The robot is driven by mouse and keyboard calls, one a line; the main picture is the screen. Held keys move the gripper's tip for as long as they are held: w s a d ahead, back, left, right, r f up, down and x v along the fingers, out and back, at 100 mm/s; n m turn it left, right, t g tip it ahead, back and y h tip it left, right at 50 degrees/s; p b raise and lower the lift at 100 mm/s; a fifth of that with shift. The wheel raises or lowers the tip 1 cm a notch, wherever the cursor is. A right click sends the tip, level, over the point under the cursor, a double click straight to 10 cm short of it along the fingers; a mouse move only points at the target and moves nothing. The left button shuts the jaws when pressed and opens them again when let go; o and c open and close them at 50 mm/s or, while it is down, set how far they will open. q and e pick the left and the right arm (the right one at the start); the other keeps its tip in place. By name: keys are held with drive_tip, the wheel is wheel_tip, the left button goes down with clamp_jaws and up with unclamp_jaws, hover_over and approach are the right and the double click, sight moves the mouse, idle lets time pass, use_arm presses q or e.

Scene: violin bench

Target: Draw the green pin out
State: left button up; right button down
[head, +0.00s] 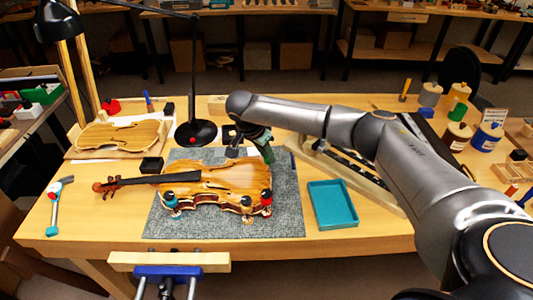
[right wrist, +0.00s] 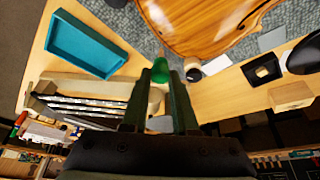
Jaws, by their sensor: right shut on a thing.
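The green pin (right wrist: 159,70) shows between the fingertips of my right gripper (right wrist: 160,84) in the right wrist view; the gripper is shut on it. In the head view the right gripper (head: 266,150) reaches down at the far right edge of the violin (head: 215,178), with some green showing at its tip. I cannot tell how much of the pin is in its seat. The violin lies on a grey mat (head: 290,215), and its body also shows in the right wrist view (right wrist: 195,20). My left gripper is not in view.
Several clamps with coloured tops (head: 247,205) stand along the violin's near edge. A teal tray (head: 332,205) lies to the right, beside my right arm. A black lamp base (head: 196,132) stands behind the violin. A blue vise (head: 168,271) is at the front edge.

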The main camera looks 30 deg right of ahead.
drive_tip(key=shift+r, duration=2.2)
